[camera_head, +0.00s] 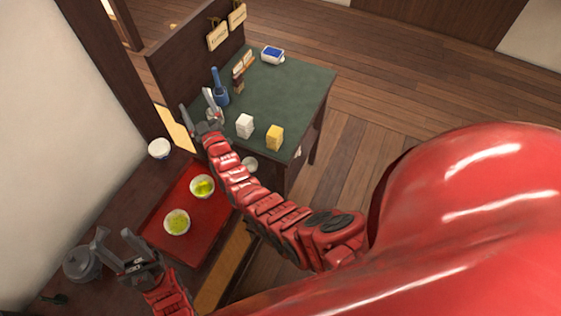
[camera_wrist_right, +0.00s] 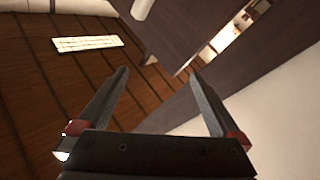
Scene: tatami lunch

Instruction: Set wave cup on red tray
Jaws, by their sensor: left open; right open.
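The red tray (camera_head: 155,229) lies on the dark low table, with two white cups of yellow-green content, a far cup (camera_head: 202,187) and a near cup (camera_head: 177,222), on it. A white cup (camera_head: 159,148) stands on the dark table beyond the tray. Another pale cup (camera_head: 249,163) shows partly behind my right arm, right of the tray. I cannot tell which is the wave cup. My right gripper (camera_head: 198,106) is open and empty by the green table's left edge; the wrist view shows its spread fingers (camera_wrist_right: 160,80). My left gripper (camera_head: 113,236) is open and empty, left of the tray.
A grey teapot (camera_head: 82,264) stands near my left gripper. The green table (camera_head: 285,88) holds a blue bottle (camera_head: 220,88), a white block (camera_head: 244,125), a yellow block (camera_head: 275,137) and a blue-and-white dish (camera_head: 272,55). A dark panel (camera_head: 180,70) rises along its left side.

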